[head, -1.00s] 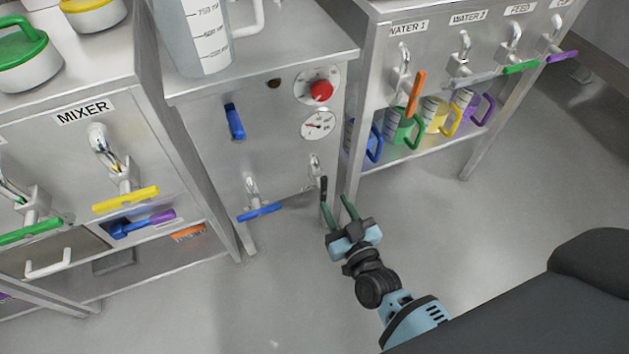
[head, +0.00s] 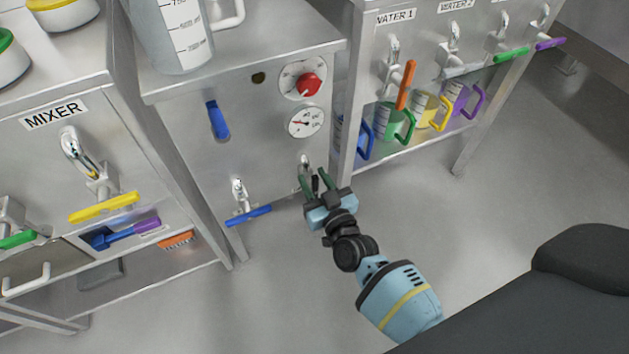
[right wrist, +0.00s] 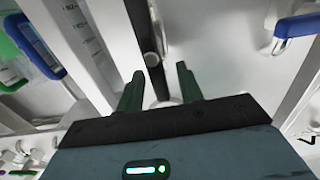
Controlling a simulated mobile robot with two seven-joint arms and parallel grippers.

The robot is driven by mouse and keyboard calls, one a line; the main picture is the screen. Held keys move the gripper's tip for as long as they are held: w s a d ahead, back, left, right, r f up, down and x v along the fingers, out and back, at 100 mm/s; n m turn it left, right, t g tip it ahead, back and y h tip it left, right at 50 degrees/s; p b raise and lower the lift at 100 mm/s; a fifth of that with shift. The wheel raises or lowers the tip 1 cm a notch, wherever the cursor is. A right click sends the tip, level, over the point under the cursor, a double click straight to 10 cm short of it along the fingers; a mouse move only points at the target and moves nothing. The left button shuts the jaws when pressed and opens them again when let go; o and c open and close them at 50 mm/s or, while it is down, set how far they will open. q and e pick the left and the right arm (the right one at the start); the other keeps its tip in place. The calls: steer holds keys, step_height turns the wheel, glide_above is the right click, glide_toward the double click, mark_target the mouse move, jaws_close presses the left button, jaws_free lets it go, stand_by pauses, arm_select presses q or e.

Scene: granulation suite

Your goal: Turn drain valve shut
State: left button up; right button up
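My right gripper (head: 313,176) is at the lower right of the middle steel cabinet's front. Its two green fingers are apart, on either side of a small tap's black handle (head: 315,185); no label shows on this tap. In the right wrist view the open fingers (right wrist: 160,84) point at the cabinet, with a dark bar (right wrist: 152,58) lying between them and a gap on each side. The fingers and gripper body partly hide the handle, and I cannot tell whether they touch it. A blue-handled valve (head: 248,216) sits left of the gripper on the same cabinet. My left gripper is out of view.
The cabinet front also has a red knob (head: 307,85), a gauge (head: 306,122) and a blue lever (head: 218,121). At right, an orange tap handle (head: 405,85) hangs above several jugs on a shelf. A cabinet leg stands close right of the gripper. The floor in front is clear.

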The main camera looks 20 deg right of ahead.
jaws_close()
steer(key=shift+d+m, duration=0.1)
steer(key=shift+m, duration=0.2)
steer(key=d+f+m+b, duration=0.1)
steer(key=m, duration=0.4)
steer(key=d+f+m+b, duration=0.1)
steer(key=m, duration=0.5)
steer(key=d+f+m+b, duration=0.1)
steer(key=m+b, duration=0.1)
steer(key=m, duration=0.4)
steer(key=shift+f, duration=0.2)
steer(key=shift+m, duration=0.3)
stand_by(0.4)
jaws_free()
